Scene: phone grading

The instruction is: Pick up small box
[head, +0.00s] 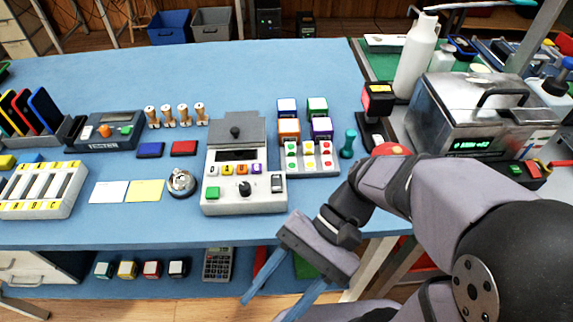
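Several small boxes with white tops stand on the blue table behind a tray of coloured buttons (312,172): a blue one (287,108), a green one (317,108), an orange one (289,131) and a purple one (322,130). More small boxes sit on the lower shelf: green (104,270), yellow (127,270), red (152,270) and black (178,268). Which one is meant cannot be told. My gripper (266,308) is in front of the table's front edge, pointing down and left. Its two blue fingers are apart, with nothing seen between them.
A grey control machine (243,185) stands left of the button tray. A metal case (480,115), a white bottle (416,58) and a red-black device (378,100) are at the right. A calculator (217,264) lies on the lower shelf. The table's back middle is clear.

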